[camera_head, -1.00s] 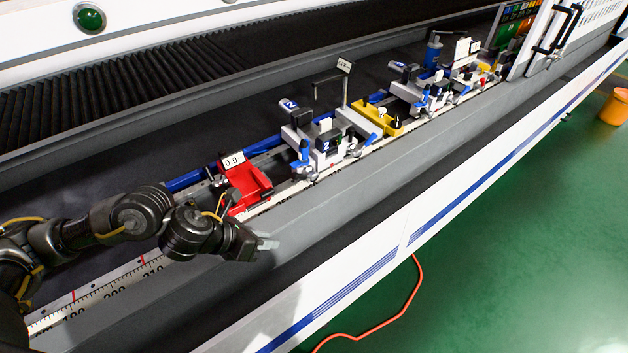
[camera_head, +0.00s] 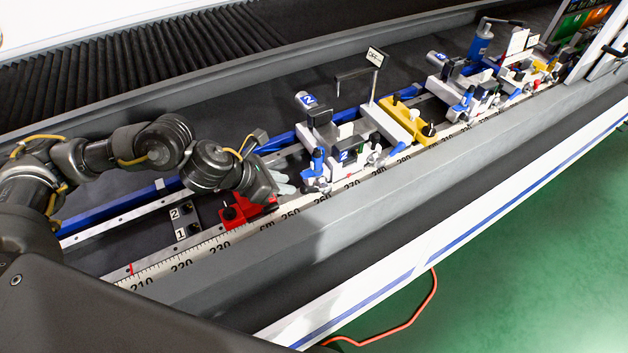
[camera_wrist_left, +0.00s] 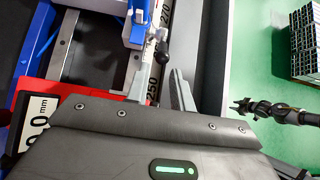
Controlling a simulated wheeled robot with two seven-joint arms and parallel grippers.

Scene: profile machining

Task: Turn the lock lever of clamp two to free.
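Clamp two (camera_head: 345,157), a white and grey block with a blue "2" label and a blue upright handle (camera_head: 317,160), stands on the rail in the head view's middle. In the left wrist view a black ball-ended lever (camera_wrist_left: 162,53) sticks out at the clamp's near end; I cannot tell its lock setting. My left gripper (camera_head: 284,184) is just left of clamp two, over the red stop block (camera_head: 240,209). In the wrist view its two grey fingers (camera_wrist_left: 160,72) are apart and empty, pointing toward the lever, with no contact visible.
A yellow block (camera_head: 405,118) and another clamp (camera_head: 478,97) stand farther along the rail. A scale (camera_head: 190,262) runs along the front. In the wrist view a dark arm-like part (camera_wrist_left: 265,110), perhaps my right arm, is over the floor.

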